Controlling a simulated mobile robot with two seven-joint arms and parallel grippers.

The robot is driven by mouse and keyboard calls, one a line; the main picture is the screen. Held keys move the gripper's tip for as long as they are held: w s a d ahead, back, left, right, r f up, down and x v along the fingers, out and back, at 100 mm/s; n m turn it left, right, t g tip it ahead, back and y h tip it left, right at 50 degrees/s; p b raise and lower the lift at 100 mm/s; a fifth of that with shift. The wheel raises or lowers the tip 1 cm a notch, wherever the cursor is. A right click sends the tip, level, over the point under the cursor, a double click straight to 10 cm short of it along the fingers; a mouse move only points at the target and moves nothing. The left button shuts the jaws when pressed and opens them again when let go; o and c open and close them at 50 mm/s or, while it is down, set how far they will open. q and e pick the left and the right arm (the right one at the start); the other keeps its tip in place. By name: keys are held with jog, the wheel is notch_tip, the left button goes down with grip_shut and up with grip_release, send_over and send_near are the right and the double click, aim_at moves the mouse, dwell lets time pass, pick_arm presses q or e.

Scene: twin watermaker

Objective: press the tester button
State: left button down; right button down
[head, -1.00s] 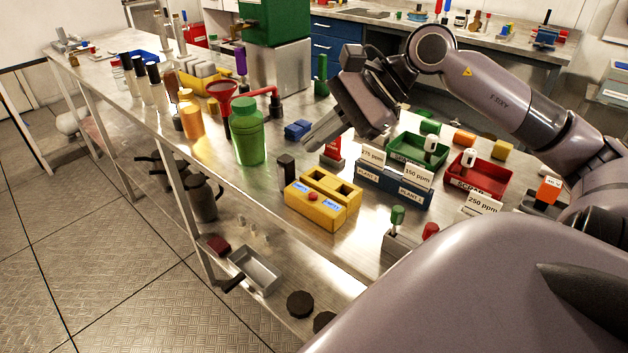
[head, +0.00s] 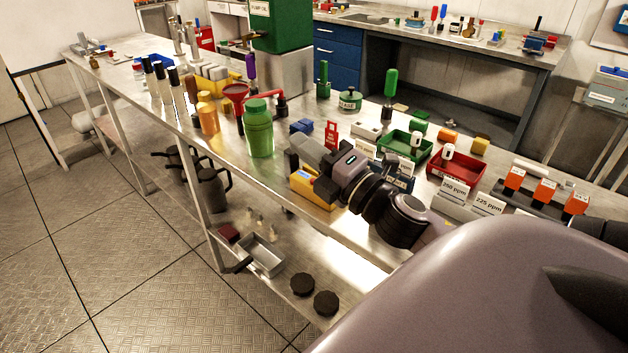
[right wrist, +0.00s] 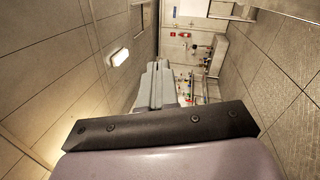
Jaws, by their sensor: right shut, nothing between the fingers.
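The yellow tester box (head: 313,195) sits near the front edge of the steel bench in the head view, with a strip of blue-and-white label showing. I cannot tell whether the gripper touches the tester. In the right wrist view the shut fingers (right wrist: 155,85) point toward a distant wall, and no tester shows. My left gripper is out of view.
A green tray (head: 391,150), a red tray (head: 441,180) and orange-topped blocks (head: 545,190) lie to the right. A lower shelf holds a metal tray (head: 266,258).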

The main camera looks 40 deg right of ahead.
jog(key=s+a+f+m+g+h+b, duration=0.1)
jog(key=s+a+f+m+g, duration=0.1)
jog(key=s+f+m+g, duration=0.5)
jog(key=s+a+f+m+g+h, duration=0.15)
jog(key=f+m, duration=0.25)
jog(key=f, duration=0.6)
jog(key=s+a+f+m+g+h+b, duration=0.1)
jog(key=s+a+f+m+g, duration=0.2)
jog(key=f+m, duration=0.45)
jog(key=s+a+f+y+b, duration=0.1)
jog(key=a+f+b, duration=0.3)
jog(key=f, duration=0.5)
jog(key=a+f+t+y+b, duration=0.1)
jog(key=a+f+y+b, duration=0.2)
jog(key=f, duration=0.6)
jog(key=shift+s+a+f+b, duration=0.35)
jog(key=shift+a+b, duration=0.2)
jog(key=shift+a, duration=0.1)
jog(key=shift+m+t+y, duration=0.25)
